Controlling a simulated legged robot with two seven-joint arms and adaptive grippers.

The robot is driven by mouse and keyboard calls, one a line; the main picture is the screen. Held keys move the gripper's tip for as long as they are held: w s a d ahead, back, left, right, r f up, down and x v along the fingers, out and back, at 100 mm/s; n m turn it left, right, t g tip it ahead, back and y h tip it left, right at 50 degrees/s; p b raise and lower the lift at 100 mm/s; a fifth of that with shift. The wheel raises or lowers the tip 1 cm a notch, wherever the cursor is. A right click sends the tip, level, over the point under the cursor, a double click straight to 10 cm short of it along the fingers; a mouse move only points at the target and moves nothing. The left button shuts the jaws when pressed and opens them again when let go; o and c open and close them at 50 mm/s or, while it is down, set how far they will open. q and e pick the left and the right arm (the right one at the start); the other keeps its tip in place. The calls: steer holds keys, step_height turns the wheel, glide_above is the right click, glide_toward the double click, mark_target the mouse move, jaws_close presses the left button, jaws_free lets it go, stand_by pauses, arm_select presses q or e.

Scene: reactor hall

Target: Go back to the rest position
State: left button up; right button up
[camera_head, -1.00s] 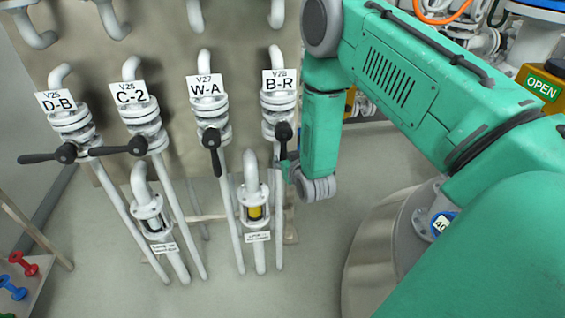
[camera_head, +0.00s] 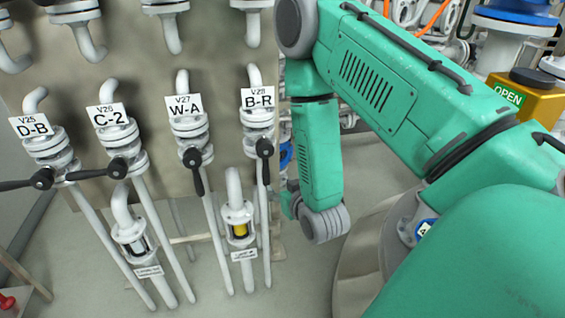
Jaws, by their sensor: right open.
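My right arm comes in from the right, its forearm bent downward. My right gripper (camera_head: 287,203) is low beside the pipe under valve V28, small and partly hidden by my wrist. It is open, and I see nothing held in it. The V28 B-R valve (camera_head: 259,120) stands left of my forearm, its black handle (camera_head: 265,152) pointing down. The gripper is below and right of this handle, apart from it. My left gripper is out of view.
Valve V27 W-A (camera_head: 188,128) has its handle down. Valves V26 C-2 (camera_head: 119,140) and V25 D-B (camera_head: 46,150) have handles pointing left. A yellow OPEN box (camera_head: 527,98) is at right. Two sight-glass pipes stand in front, one with yellow inside (camera_head: 240,230).

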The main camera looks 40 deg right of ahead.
steer(key=shift+s+a+r, duration=0.15)
steer(key=shift+s+r, duration=0.05)
steer(key=shift+s, duration=0.3)
